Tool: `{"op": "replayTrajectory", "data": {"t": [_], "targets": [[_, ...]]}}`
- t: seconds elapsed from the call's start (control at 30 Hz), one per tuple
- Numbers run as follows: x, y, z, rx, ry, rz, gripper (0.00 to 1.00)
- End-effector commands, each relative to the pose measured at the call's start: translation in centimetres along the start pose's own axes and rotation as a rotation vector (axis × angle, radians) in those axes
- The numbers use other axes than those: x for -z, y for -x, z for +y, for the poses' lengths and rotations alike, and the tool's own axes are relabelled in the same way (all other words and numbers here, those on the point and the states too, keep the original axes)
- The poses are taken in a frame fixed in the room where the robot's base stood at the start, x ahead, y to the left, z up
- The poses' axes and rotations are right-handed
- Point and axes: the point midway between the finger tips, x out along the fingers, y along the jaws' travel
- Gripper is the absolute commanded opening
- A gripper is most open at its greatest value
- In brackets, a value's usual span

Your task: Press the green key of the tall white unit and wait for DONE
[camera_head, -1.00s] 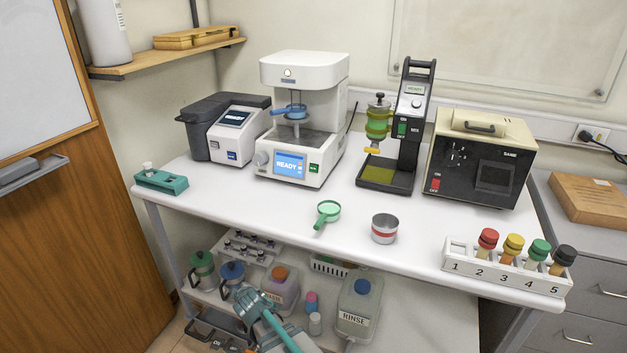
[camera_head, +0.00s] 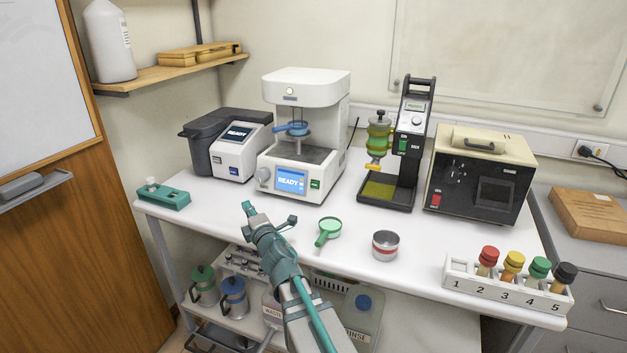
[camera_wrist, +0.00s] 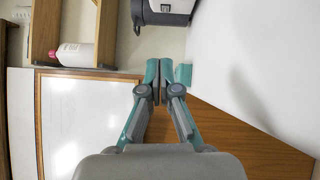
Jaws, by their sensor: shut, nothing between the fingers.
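The tall white unit (camera_head: 304,115) stands at the back of the table in the head view. Its screen (camera_head: 290,181) reads READY. Its green key (camera_head: 315,184) is at the right of the screen on the front face. A blue-handled cup (camera_head: 293,128) sits inside the unit. My gripper (camera_head: 249,208) is shut and empty, in front of the unit and apart from it, at the table's front edge. In the wrist view my gripper's fingertips (camera_wrist: 157,80) are together. The tall white unit is not in the wrist view.
A grey-and-white analyser (camera_head: 235,150) stands left of the unit, a black mixer stand (camera_head: 408,150) to its right. A green strainer (camera_head: 328,231) and a metal cup (camera_head: 385,244) lie on the front of the table. A teal block (camera_head: 163,194) sits at the left edge.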

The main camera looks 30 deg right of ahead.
Motion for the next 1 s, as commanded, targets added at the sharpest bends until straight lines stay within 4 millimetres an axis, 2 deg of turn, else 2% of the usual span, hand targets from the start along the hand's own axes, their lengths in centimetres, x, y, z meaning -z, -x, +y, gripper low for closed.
{"op": "replayTrajectory", "data": {"t": [0.03, 0.2, 0.3, 0.4, 0.6, 1.0], "targets": [[-2.4, 0.9, 1.0, 0.003, 0.04, -0.025, 0.0], [-8.5, 3.2, 1.9, 0.022, 0.169, -0.084, 0.0], [-11.1, 4.3, 2.3, 0.036, 0.228, -0.109, 0.0], [-12.9, 5.3, 2.5, 0.049, 0.271, -0.126, 0.0], [-14.4, 6.0, 2.5, 0.062, 0.309, -0.139, 0.0], [-14.6, 6.0, 2.4, 0.063, 0.311, -0.14, 0.0]]}}
